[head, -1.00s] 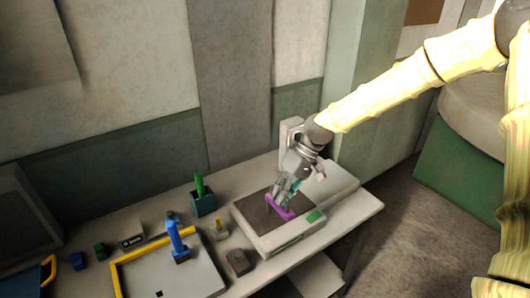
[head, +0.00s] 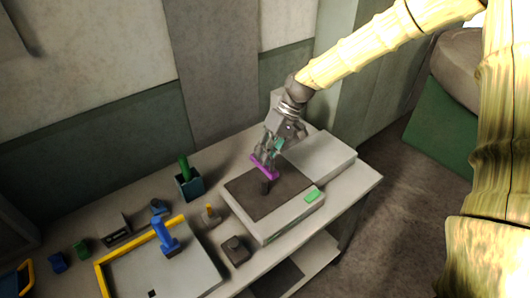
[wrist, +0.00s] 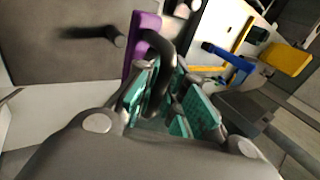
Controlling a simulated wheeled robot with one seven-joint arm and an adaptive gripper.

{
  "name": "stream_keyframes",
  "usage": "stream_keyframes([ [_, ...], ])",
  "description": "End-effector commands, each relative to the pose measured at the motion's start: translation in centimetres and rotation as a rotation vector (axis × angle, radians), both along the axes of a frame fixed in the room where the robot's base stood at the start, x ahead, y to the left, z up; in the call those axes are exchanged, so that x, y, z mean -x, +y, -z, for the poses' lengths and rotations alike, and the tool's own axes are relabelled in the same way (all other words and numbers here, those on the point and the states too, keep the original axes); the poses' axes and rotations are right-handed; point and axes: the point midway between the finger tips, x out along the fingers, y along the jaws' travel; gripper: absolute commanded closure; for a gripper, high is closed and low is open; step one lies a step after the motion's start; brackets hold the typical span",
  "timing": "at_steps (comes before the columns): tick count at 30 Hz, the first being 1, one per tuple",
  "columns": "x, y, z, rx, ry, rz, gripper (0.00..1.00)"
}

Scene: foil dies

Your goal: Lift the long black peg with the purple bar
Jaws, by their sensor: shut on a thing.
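The long black peg (head: 265,187) hangs below its purple bar (head: 264,167), over the dark top plate of the grey machine. My gripper (head: 271,150) is directly above the bar and shut on the piece. In the wrist view the purple bar (wrist: 142,48) lies just beyond the teal finger pads, and a curved black handle (wrist: 163,50) runs between my fingers (wrist: 165,105). A dark rod (wrist: 100,35) shows to the left of the bar, against the plate. I cannot tell whether the peg's lower tip still touches the plate.
The grey machine (head: 275,226) has a green button (head: 312,196) on its front right. To its left stand a teal holder (head: 190,187) with a green handle, a small yellow-topped peg (head: 210,213), a dark block (head: 236,250) and a yellow-edged tray (head: 190,275) with a blue-handled piece (head: 164,236).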

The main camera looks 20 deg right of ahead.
Motion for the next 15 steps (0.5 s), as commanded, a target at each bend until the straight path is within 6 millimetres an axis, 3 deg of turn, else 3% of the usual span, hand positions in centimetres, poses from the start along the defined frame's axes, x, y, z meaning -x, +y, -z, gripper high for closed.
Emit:
stream_keyframes([
  [15,0.0,0.1,3.2,0.0,0.0,-0.001,1.0],
])
